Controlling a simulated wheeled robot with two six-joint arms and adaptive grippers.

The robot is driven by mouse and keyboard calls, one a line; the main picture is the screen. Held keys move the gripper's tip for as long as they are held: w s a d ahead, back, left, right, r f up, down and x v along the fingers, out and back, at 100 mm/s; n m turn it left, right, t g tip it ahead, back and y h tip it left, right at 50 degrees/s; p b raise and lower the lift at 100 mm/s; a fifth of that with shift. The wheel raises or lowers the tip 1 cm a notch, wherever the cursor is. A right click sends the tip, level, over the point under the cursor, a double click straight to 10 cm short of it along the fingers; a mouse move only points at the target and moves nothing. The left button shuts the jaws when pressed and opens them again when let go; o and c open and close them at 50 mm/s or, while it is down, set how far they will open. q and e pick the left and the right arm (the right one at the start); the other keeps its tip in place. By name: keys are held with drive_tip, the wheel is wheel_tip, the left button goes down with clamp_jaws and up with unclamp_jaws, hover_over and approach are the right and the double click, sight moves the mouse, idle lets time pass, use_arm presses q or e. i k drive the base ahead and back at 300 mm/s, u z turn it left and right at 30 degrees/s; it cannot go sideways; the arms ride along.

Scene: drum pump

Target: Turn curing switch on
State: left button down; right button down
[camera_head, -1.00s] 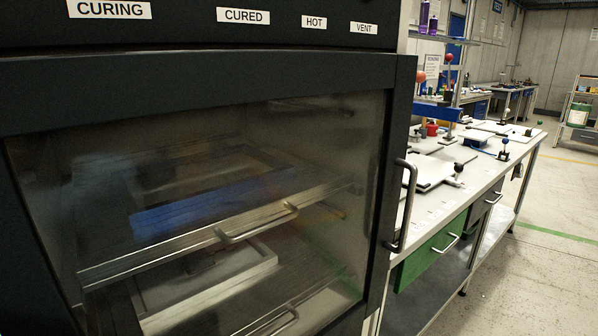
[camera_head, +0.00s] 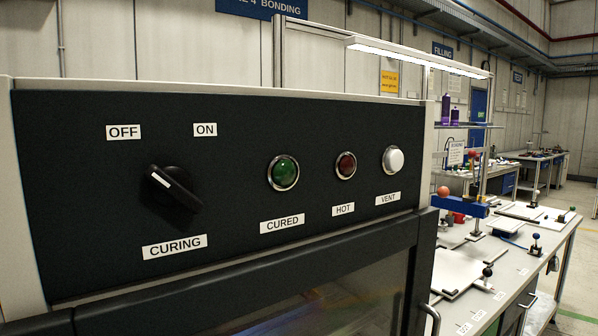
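The curing switch (camera_head: 174,188) is a black rotary knob on the dark control panel, at the left of the head view. Its white mark sits at the knob's upper left end, on the side of the OFF label (camera_head: 123,132). The ON label (camera_head: 205,129) is above and to the right of the knob. The CURING label (camera_head: 174,246) is below it. Neither gripper shows in the head view.
Right of the switch are a green CURED lamp (camera_head: 283,172), a dark red HOT lamp (camera_head: 345,165) and a white VENT button (camera_head: 393,159). The oven door (camera_head: 330,285) is below the panel. A workbench (camera_head: 505,262) with several items stands at the right.

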sight(171, 186)
drive_tip(key=z, duration=1.85)
drive_tip(key=i, duration=2.05)
drive_tip(key=u, duration=3.7)
